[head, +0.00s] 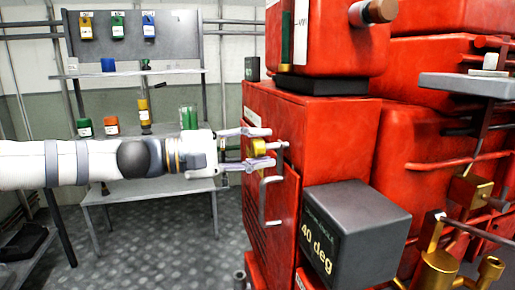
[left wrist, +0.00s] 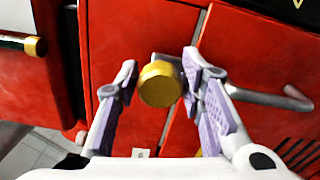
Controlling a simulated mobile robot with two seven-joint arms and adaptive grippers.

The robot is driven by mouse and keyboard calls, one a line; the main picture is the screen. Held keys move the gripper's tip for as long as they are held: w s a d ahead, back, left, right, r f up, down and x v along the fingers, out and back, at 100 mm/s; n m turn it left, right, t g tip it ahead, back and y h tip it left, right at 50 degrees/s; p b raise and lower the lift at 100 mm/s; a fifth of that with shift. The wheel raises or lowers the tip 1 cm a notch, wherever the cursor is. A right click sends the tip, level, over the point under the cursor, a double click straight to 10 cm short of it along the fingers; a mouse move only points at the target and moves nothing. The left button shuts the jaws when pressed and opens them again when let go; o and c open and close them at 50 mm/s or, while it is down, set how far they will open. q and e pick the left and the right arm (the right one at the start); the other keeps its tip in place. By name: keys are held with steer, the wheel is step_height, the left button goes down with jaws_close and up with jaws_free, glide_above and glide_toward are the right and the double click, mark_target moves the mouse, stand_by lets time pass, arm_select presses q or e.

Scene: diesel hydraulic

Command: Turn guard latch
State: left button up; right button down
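The guard latch shows as a round gold knob (head: 258,147) on the front of the red cabinet (head: 310,125), at the seam above a door panel. In the left wrist view the knob (left wrist: 160,84) sits between the fingertips, close to the right finger. My left gripper (head: 262,147) reaches in from the left with one finger above the knob and one below it. The fingers are spread, and I see no clear grip on the knob. In the left wrist view my left gripper (left wrist: 162,80) partly covers the door seam. My right gripper is not in view.
A grey bent door handle (head: 264,200) is just below the fingers. A dark box marked "40 deg" (head: 355,228) juts out at lower right. Brass fittings (head: 440,270) and pipes are farther right. A shelf (head: 145,185) with coloured containers stands behind my arm.

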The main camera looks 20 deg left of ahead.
arm_select(q)
steer(key=shift+o, duration=0.6)
steer(key=v, duration=1.2)
